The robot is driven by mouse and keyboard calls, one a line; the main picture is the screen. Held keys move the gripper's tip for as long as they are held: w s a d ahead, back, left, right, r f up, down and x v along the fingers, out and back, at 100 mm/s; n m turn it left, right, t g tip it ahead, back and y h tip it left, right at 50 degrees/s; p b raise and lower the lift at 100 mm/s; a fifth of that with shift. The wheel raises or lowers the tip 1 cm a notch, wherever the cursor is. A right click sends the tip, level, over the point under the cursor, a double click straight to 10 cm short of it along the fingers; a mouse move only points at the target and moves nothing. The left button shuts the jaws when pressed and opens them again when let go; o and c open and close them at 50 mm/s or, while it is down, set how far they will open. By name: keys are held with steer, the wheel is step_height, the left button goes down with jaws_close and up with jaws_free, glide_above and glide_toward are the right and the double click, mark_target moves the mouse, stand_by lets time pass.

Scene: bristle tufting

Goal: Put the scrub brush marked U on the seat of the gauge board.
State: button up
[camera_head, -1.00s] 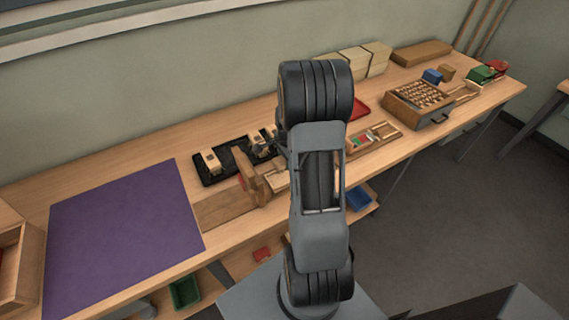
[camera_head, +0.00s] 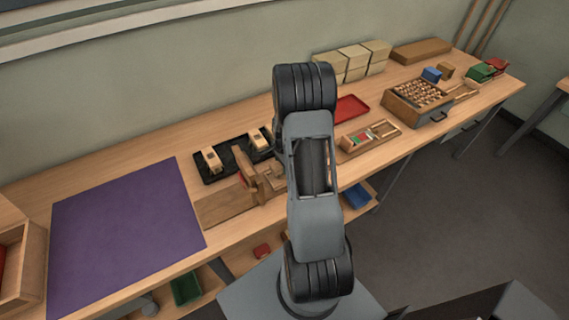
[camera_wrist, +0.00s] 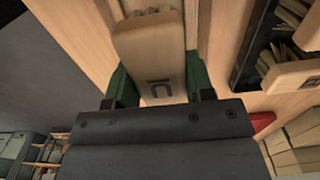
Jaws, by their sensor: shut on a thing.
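In the wrist view my gripper (camera_wrist: 160,78) is shut on a pale wooden scrub brush (camera_wrist: 150,45), with a green-lined jaw on each side. A dark mark shows on the brush's near face; it looks like a U with a bar beside it. Bristles show past its far end. In the head view my arm hides the brush and most of the gripper. The wooden gauge board (camera_head: 225,205) with its upright block (camera_head: 246,170) stands at the bench's front, left of my arm. I cannot tell whether the brush touches its seat.
A black tray (camera_head: 208,178) behind the gauge board holds pale brushes; it shows at right in the wrist view (camera_wrist: 243,60). A purple mat (camera_head: 120,235) lies left. A red tray (camera_head: 352,107), a slotted wooden tray (camera_head: 370,140) and a peg box (camera_head: 415,105) stand right.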

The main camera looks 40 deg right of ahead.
steer(key=shift+f+b, duration=0.45)
steer(key=shift+f, duration=0.1)
steer(key=o, duration=1)
steer(key=shift+o, duration=0.2)
steer(key=shift+r+p, duration=0.7)
step_height(320, 180, up, 12)
steer(key=b, duration=0.2)
steer(key=s+a+r+n+t, duration=0.2)
steer(key=s+a+r+n, duration=0.4)
steer(key=a+n, duration=0.3)
steer(key=s+a+r+n+t, duration=0.2)
steer(key=s+a+r+n, duration=0.3)
steer(key=a+n, duration=0.5)
steer(key=shift+s+a+r+n, duration=0.3)
steer(key=shift+s+a+r, duration=0.05)
steer(key=shift+s+a, duration=0.35)
